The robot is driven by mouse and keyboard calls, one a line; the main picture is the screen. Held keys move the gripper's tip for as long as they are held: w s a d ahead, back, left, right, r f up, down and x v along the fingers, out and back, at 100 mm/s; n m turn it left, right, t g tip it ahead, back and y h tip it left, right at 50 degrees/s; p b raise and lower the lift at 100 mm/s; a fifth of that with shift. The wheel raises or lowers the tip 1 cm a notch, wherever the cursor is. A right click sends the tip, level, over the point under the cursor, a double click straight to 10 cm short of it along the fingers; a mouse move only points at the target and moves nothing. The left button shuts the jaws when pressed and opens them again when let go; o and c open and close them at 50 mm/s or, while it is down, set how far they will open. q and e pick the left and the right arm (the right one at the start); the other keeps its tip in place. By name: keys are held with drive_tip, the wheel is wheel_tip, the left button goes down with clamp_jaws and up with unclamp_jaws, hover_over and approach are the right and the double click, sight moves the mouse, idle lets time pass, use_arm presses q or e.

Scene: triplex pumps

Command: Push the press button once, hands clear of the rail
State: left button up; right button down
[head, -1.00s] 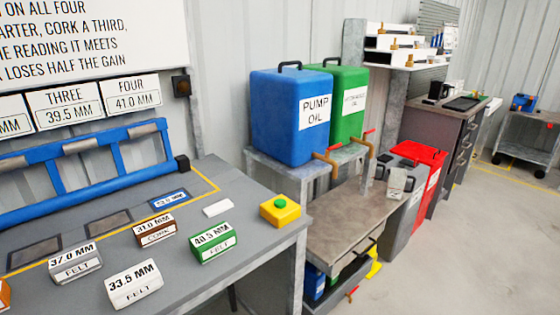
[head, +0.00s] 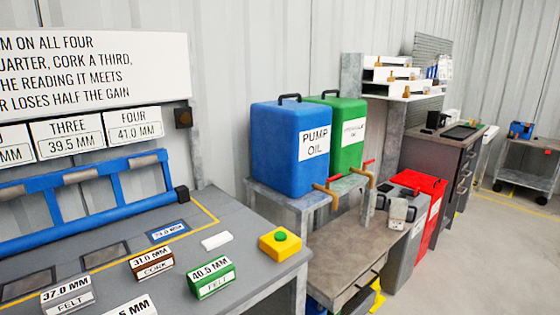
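The press button is a green dome (head: 280,236) on a yellow box (head: 280,248), at the right end of the grey bench. Nothing touches it. The blue rail (head: 100,219) runs along the back left of the bench, with a black end cap at its right end and a blue frame behind it. Neither of my grippers shows in the head view.
Blue and green oil cans (head: 290,150) stand behind right.

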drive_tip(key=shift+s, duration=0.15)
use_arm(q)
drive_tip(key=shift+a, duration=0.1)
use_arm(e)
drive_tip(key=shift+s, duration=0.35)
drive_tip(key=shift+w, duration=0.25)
